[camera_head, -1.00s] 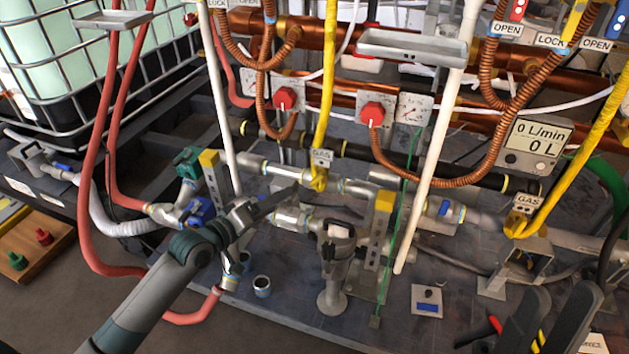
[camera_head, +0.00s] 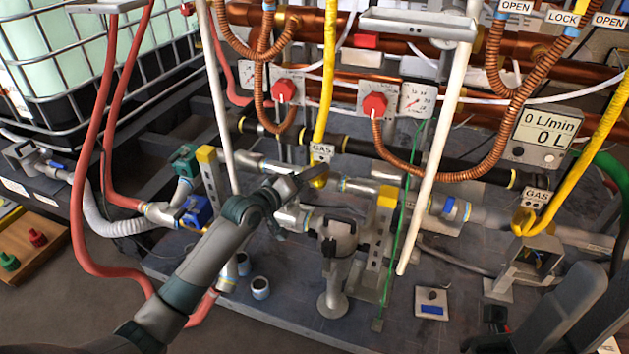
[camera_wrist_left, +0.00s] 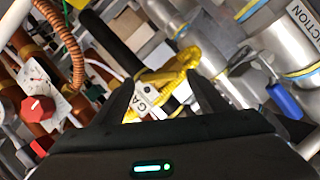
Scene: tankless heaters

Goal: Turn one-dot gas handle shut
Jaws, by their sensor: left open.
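A yellow gas hose with its yellow fitting (camera_head: 319,181) and a GAS tag (camera_head: 321,151) hangs at the middle of the head view. No dot marking can be made out. My left gripper (camera_head: 308,184) reaches this fitting from the left, its fingers overlapping it in the picture. In the left wrist view the yellow fitting (camera_wrist_left: 182,66) and GAS tag (camera_wrist_left: 143,101) appear between and beyond the open, empty fingers (camera_wrist_left: 160,100). Contact cannot be told. A second GAS tag (camera_head: 536,196) and yellow hose (camera_head: 598,150) are at the right.
Red knobs (camera_head: 375,105) (camera_head: 284,92) sit behind on the copper pipes. A white pole (camera_head: 440,140) stands right of the gripper. A grey pump stand (camera_head: 335,265) is below it. Large dark grey shapes (camera_head: 600,285) at bottom right may be my right arm.

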